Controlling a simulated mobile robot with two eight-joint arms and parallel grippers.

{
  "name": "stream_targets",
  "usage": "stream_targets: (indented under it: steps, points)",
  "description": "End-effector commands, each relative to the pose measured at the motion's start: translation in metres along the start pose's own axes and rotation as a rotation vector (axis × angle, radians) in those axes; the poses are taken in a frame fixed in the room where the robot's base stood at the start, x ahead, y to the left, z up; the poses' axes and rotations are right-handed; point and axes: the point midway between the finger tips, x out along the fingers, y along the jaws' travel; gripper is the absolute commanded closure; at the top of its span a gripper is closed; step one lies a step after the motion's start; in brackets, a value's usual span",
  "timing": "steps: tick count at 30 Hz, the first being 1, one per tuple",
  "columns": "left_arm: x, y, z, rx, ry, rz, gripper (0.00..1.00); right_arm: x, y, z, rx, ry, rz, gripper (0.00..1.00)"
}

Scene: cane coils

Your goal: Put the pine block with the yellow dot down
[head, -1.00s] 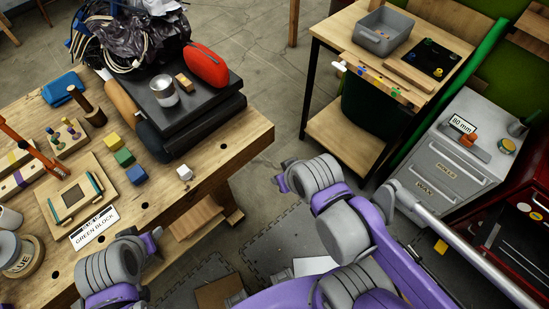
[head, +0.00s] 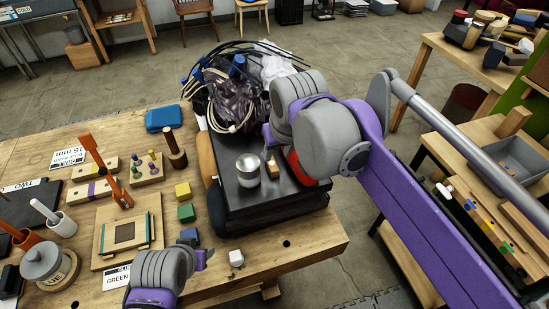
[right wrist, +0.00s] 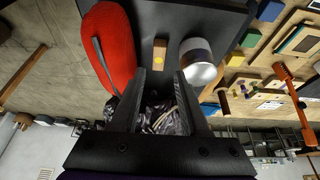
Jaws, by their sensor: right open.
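The pine block (head: 272,167) stands on the flat black lid (head: 242,203), between a metal can (head: 248,170) and a red case (head: 298,166). In the right wrist view the pine block (right wrist: 160,52) shows its yellow dot, just beyond my fingertips. My right gripper (right wrist: 161,82) is open and empty, its two dark fingers pointing toward the block with a gap between them. In the head view my right wrist hides most of that gripper. My left gripper (head: 203,258) is low over the bench's front; its fingers do not show clearly.
A bag of cables (head: 232,95) lies behind the block. The red case (right wrist: 108,45) and metal can (right wrist: 197,62) flank it closely in the right wrist view. Yellow, green and blue cubes and a white piece (head: 236,258) are on the wooden bench (head: 310,240).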

Motion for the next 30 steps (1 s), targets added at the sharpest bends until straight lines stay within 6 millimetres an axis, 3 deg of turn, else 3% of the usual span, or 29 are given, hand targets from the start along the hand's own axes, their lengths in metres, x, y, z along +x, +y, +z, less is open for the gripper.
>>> stream_targets:
  steps: [3, 11, 19, 29, 30]
  points:
    - [0.001, 0.000, 0.002, 0.000, -0.002, 0.000, 0.50, 0.022, 0.001, 0.001, 0.002, 0.000, 0.001, 0.55]
    - [0.001, 0.000, 0.001, 0.000, -0.001, 0.000, 0.50, 0.044, 0.002, 0.001, 0.003, 0.002, 0.001, 0.55]
    - [-0.001, 0.000, -0.001, 0.000, 0.001, 0.000, 0.50, 0.083, 0.003, 0.002, 0.002, 0.002, 0.001, 0.55]
    - [-0.001, 0.000, -0.001, 0.000, 0.001, 0.000, 0.50, 0.092, 0.003, 0.002, 0.002, 0.002, 0.001, 0.55]
    - [-0.001, 0.000, -0.001, 0.000, 0.001, 0.000, 0.50, 0.091, 0.003, 0.002, 0.002, 0.002, 0.001, 0.60]
